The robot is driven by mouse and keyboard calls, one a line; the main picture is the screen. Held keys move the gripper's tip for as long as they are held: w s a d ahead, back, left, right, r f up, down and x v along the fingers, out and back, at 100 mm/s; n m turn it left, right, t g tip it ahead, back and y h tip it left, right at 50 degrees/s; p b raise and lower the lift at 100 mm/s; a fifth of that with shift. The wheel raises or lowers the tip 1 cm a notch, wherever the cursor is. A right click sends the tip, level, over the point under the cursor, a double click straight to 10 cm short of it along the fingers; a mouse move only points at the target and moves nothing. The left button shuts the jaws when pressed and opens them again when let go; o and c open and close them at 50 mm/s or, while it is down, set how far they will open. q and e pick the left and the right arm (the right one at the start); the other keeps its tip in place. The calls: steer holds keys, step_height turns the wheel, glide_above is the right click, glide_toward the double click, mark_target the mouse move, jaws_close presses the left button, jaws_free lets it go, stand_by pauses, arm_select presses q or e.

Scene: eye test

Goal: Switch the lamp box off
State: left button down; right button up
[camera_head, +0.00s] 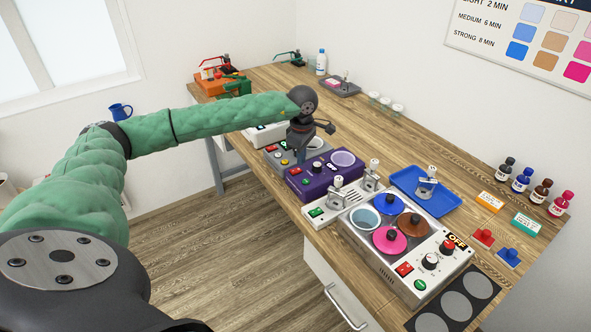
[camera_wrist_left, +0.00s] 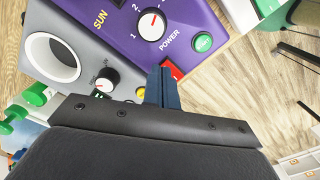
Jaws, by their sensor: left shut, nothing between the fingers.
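The purple box (camera_head: 316,181), which looks like the lamp box, stands on the bench with a pale lilac disc on top. My left gripper (camera_head: 300,161) is shut and empty, pointing down at the box. In the left wrist view its fingertips (camera_wrist_left: 163,78) partly cover the red button; I cannot tell whether they touch it. My right gripper is not in view.
A grey box (camera_head: 272,150) with knobs stands just behind the purple one. A white machine (camera_head: 438,262) with coloured round lids and a blue tray (camera_head: 445,205) are in front and to the right. Small bottles (camera_head: 522,180) line the wall.

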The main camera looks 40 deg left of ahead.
mark_target(301, 170)
arm_select(q)
step_height(301, 170, up, 5)
steer(key=shift+r+p, duration=0.15)
steer(key=shift+p, duration=0.25)
stand_by(0.3)
stand_by(0.4)
